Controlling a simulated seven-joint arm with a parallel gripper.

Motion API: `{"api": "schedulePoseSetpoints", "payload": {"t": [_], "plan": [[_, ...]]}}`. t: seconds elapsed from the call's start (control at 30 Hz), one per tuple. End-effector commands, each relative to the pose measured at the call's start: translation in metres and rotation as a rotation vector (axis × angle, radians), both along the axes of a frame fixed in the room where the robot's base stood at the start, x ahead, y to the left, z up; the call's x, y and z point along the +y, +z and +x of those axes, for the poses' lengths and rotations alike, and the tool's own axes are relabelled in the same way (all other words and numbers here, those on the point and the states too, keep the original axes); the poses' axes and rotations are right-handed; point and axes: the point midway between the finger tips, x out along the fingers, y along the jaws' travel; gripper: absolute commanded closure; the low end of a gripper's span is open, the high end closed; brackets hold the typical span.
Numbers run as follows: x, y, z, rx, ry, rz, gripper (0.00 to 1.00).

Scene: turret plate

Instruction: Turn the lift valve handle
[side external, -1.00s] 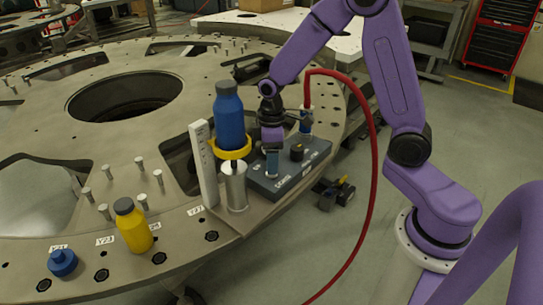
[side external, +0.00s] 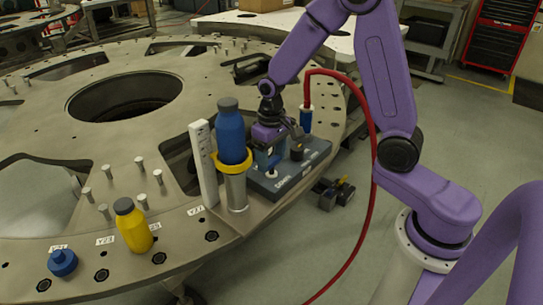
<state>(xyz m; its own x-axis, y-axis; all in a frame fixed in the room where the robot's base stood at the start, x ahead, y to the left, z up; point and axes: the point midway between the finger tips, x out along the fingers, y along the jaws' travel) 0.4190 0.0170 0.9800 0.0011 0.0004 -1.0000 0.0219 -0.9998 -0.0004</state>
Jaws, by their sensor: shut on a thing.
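A dark grey valve box (side external: 306,163) with printed labels stands at the plate's right edge. My gripper (side external: 268,157) is over its left part, shut on the small handle there, which the fingers mostly hide; I take it to be the lift valve handle. A pale round base (side external: 271,173) shows just below the fingers. Left of the box, a blue bottle (side external: 231,136) with a grey cap sits upright in a yellow ring (side external: 232,163) on a silver cylinder (side external: 236,192). The ring is close to the cylinder's top.
A pale upright scale (side external: 203,163) stands beside the cylinder. A red hose (side external: 372,170) loops from a blue fitting (side external: 306,119) behind the box down to the floor. A yellow bottle (side external: 133,228), a blue cap (side external: 62,262) and several silver pins stand left on the plate.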

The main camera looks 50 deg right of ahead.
Motion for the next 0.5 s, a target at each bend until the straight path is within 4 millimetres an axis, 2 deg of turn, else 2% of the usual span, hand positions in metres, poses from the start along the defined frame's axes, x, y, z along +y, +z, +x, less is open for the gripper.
{"api": "schedulePoseSetpoints", "payload": {"t": [0.5], "plan": [[0.0001,0.0005,0.0002,-0.001,-0.040,0.001,0.65]]}}
